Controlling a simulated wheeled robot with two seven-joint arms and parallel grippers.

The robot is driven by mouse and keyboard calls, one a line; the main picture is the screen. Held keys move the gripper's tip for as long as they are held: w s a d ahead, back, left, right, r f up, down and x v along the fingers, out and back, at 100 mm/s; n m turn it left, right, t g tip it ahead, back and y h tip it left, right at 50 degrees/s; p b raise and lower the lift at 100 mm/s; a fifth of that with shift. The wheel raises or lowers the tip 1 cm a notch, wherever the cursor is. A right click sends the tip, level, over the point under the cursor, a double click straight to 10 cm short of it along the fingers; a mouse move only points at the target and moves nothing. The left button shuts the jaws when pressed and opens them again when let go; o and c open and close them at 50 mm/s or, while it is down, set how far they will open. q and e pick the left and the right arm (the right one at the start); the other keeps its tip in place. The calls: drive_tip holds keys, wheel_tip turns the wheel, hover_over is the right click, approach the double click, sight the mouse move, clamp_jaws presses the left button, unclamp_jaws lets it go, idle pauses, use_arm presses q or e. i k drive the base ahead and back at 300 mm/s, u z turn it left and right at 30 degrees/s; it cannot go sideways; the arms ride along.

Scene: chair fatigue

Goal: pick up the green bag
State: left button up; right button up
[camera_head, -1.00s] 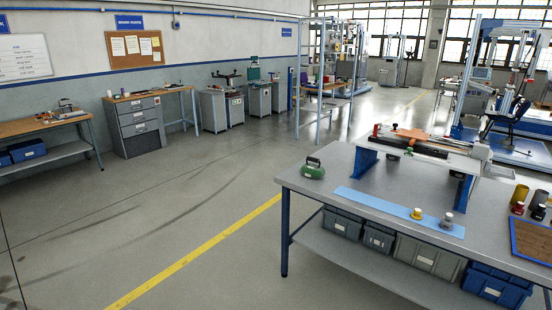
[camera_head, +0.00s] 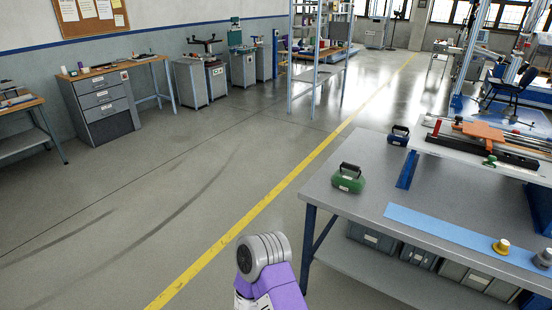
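The green bag (camera_head: 348,179) sits upright near the left corner of the grey worktable (camera_head: 343,206), with its dark handle on top. A purple and grey part of my own arm shows at the bottom middle of the view, left of the table and apart from the bag. No fingertips of either gripper are in view.
A small dark blue bag (camera_head: 398,136) stands behind the green bag. A raised rig (camera_head: 490,140) stands at the back right. The floor left of the table is clear.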

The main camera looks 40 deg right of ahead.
sight(347, 181)
drive_tip(key=z, duration=0.2)
drive_tip(key=i, duration=1.85)
drive_tip(key=z, duration=0.8)
